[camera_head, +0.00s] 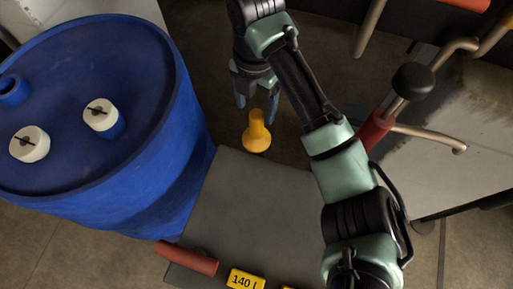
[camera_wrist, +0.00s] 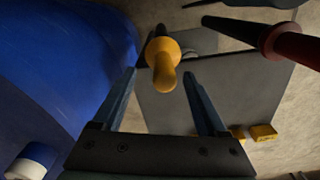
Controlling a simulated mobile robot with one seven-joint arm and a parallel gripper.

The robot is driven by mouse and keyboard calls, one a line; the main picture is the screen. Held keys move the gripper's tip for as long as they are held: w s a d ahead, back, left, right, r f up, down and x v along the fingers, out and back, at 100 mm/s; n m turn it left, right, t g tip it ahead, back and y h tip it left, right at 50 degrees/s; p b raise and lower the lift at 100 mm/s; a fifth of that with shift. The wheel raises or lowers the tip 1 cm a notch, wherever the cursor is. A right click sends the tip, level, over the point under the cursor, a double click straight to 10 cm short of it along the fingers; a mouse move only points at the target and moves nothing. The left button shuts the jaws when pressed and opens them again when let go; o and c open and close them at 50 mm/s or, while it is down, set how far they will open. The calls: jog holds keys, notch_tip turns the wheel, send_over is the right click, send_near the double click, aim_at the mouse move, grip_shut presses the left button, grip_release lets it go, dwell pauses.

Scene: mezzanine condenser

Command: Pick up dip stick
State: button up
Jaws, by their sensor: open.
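The dip stick shows as a yellow handle with a narrow grip and a wide round flange (camera_head: 257,140), beyond the far edge of a grey panel. It also shows in the wrist view (camera_wrist: 163,62), with its grip pointing toward the camera. Any rod below the flange is hidden. My gripper (camera_head: 256,112) is open, and its two fingers are on either side of the handle in the picture. In the wrist view my gripper (camera_wrist: 160,75) has the handle between and just past its fingertips. I cannot tell if a finger touches it.
A blue drum (camera_head: 140,110) with white caps stands close on the left. On the right are a red-sleeved lever (camera_head: 374,130) with a black knob, pipes and a pale block (camera_head: 450,140).

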aim_at(256, 129)
notch_tip(256, 129, down, 2)
jog(key=shift+f, duration=0.2)
jog(key=f, duration=0.3)
jog(key=s+f, duration=0.1)
jog(key=f, duration=0.1)
jog(key=shift+d+f+b, duration=0.1)
jog(key=shift+d+b, duration=0.05)
jog(key=shift+b, duration=0.25)
grip_shut()
jog(key=shift+s, duration=0.1)
dwell(0.9)
